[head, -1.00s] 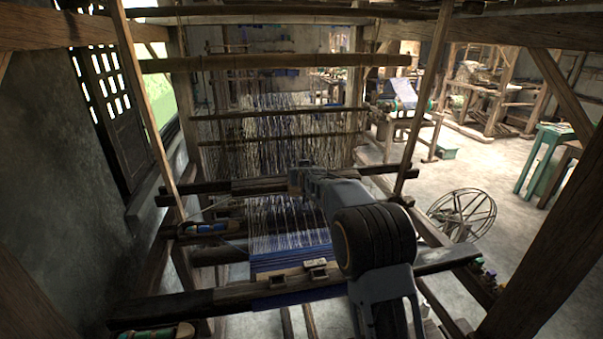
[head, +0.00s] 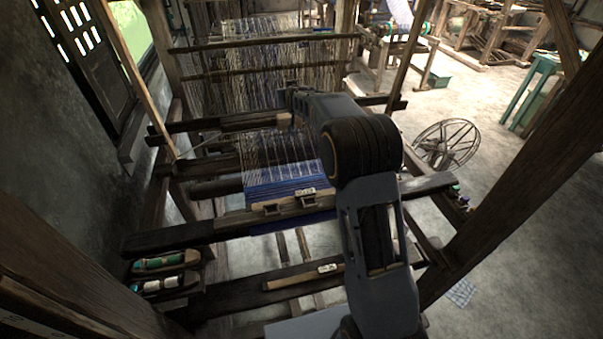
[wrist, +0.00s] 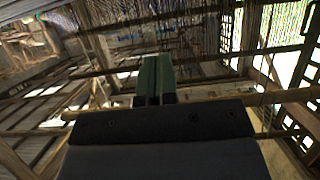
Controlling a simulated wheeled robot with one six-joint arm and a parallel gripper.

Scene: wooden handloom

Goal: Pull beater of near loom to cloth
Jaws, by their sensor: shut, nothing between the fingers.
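The near loom's beater (head: 238,124) is a dark crossbar with a lighter wooden middle, hung between two slanting poles. It stands behind the blue cloth (head: 290,190), with a stretch of pale warp threads (head: 268,152) between them. My arm reaches over the right of the cloth, its wrist end close to the beater's middle. In the head view my fingertips are hidden, so I cannot tell whether they touch the beater. In the wrist view my gripper (wrist: 155,66) shows two dark green fingers, shut together and empty.
A front beam (head: 165,240) crosses before the cloth. Two shuttles (head: 165,262) lie at the left. A thick post (head: 500,210) stands close on the right. A spoked wheel (head: 446,145) sits on the floor beyond. Open floor (head: 480,110) lies to the right.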

